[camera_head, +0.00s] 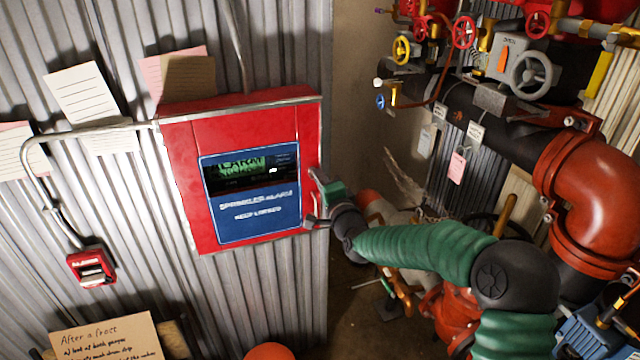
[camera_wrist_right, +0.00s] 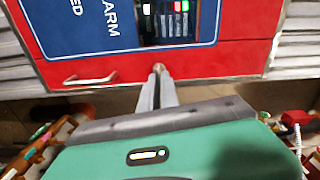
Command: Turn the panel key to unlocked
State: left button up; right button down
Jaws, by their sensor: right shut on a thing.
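The red alarm panel (camera_head: 180,190) is on the corrugated wall in the head view, with a blue door label and a lit display (camera_head: 250,170). It also shows rotated in the wrist view (camera_wrist_right: 130,68). My right gripper (camera_head: 314,177) is at the panel's right edge, level with the display. In the wrist view its fingers (camera_wrist_right: 158,72) are closed together against the red border, with a small brownish tip between them. This looks like the panel key (camera_wrist_right: 158,67), mostly hidden by the fingers, so its turn position cannot be read. My left gripper is out of view.
A small metal handle (camera_wrist_right: 91,79) stands on the panel border beside my fingers. Red pipework (camera_head: 590,180) and valve wheels (camera_head: 530,74) crowd the right side. A conduit (camera_head: 90,133) runs left to a small red box (camera_head: 91,266). Paper notes hang on the wall.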

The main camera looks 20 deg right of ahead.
jog(key=shift+d+f+m, duration=0.1)
jog(key=shift+f+m, duration=0.05)
jog(key=shift+m, duration=0.65)
jog(key=shift+b, duration=0.3)
jog(key=c, duration=1.7)
grip_release()
jog(key=shift+o, duration=0.5)
jog(key=shift+w+f, duration=0.1)
jog(key=shift+w, duration=0.05)
